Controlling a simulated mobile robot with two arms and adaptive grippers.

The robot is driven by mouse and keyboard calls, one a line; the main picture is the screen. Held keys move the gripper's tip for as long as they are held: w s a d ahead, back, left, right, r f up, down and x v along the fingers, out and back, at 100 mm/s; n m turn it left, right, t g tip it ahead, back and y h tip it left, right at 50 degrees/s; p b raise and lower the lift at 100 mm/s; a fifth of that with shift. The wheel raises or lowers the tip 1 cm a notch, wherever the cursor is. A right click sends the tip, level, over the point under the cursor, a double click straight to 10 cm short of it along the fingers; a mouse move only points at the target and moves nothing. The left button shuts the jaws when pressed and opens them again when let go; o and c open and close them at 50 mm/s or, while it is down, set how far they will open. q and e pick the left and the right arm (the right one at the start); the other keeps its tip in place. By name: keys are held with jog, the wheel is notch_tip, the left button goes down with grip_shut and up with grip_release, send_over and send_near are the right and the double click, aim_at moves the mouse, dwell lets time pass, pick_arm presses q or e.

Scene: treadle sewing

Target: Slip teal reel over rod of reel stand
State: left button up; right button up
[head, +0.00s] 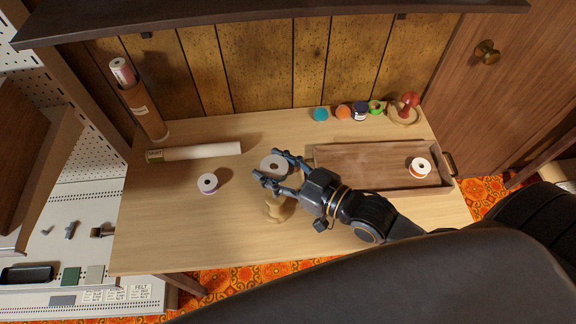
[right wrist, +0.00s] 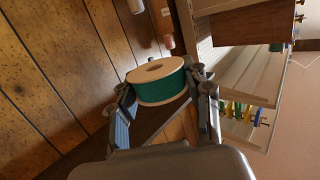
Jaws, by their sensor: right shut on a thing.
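My right gripper (head: 268,163) is shut on the teal reel. In the head view the teal reel (head: 281,170) shows its pale round face with a dark centre hole. In the right wrist view the teal reel (right wrist: 160,88) sits between both fingers, with a teal band between pale flanges. A turned wooden piece (head: 278,209), which looks like the reel stand, stands on the table just below the gripper in the head view. The gripper and reel partly cover it, and I cannot make out its rod. My left gripper is not in view.
A wooden tray (head: 360,152) holds an orange-and-white reel (head: 420,164). A white-and-purple reel (head: 208,183) and a rolled tube (head: 195,151) lie to the left. Several small coloured items and a red knobbed thing (head: 408,101) stand at the back right. The table's front left (head: 180,235) is clear.

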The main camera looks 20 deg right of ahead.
aim_at(274, 178)
jog(key=shift+a, duration=0.1)
jog(key=shift+w+a, duration=0.1)
jog(key=shift+a, duration=0.1)
jog(key=shift+d+r+p, duration=0.15)
jog(key=shift+p, duration=0.3)
notch_tip(274, 178, down, 2)
jog(key=shift+f+b, duration=0.15)
jog(key=shift+b, duration=0.55)
jog(key=shift+f+b, duration=0.55)
jog(key=shift+f, duration=0.45)
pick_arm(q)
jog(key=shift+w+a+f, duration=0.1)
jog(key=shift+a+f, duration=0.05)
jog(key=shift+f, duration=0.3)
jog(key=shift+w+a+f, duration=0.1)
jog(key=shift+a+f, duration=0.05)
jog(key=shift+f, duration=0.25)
pick_arm(e)
jog(key=shift+f, duration=0.1)
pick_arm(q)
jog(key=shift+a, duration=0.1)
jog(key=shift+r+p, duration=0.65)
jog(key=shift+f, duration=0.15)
pick_arm(e)
jog(key=shift+f, duration=0.15)
